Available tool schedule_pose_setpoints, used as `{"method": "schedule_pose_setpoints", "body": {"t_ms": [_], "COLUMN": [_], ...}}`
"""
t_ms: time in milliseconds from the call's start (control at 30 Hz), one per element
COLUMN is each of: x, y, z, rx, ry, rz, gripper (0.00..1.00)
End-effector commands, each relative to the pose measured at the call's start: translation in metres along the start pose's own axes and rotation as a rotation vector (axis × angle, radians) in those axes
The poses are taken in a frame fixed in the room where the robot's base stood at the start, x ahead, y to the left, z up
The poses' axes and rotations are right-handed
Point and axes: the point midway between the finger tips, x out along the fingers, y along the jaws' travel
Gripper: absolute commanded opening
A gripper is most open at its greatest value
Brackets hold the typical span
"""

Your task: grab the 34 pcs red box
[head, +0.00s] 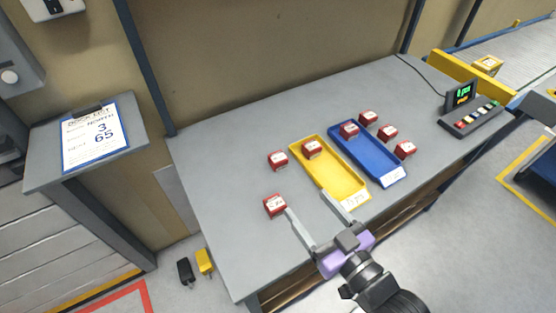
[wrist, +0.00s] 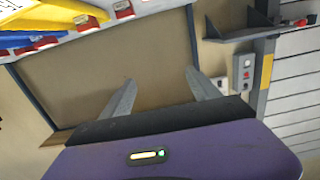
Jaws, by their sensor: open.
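Several small red boxes with white labels are on the grey table; the lettering is too small to tell which is the 34 pcs box. One red box (head: 275,205) sits at the front left, and another red box (head: 278,160) sits behind it. One red box (head: 312,149) is in the yellow tray and one (head: 349,130) is in the blue tray. Three more boxes stand beside the blue tray, one of them here (head: 387,132). My gripper (head: 306,202) is open and empty, its left fingertip appearing just right of the front-left box. The wrist view shows the empty fingers (wrist: 159,76) against the wall.
The yellow tray (head: 346,189) and blue tray (head: 376,163) lie side by side mid-table. A device with a green display (head: 461,94) and a button panel (head: 470,120) are at the right end. A clipboard sheet (head: 95,135) lies on the left stand. The table's back left is clear.

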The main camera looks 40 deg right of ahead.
Motion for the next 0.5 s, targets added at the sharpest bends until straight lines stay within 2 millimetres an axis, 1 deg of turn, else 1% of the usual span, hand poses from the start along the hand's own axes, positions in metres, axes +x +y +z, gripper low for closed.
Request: {"method": "schedule_pose_setpoints", "body": {"t_ms": [33,267,300,400,500], "x": [0.021,0.107,0.122,0.156,0.182], "y": [0.009,0.051,0.058,0.074,0.085], "z": [0.0,0.013,0.015,0.021,0.032], "rx": [0.003,0.013,0.016,0.021,0.023], "ry": [0.009,-0.029,-0.041,-0.084,-0.139], "rz": [0.023,0.099,0.107,0.12,0.116], "gripper": [0.71,0.71,0.71,0.71,0.71]}}
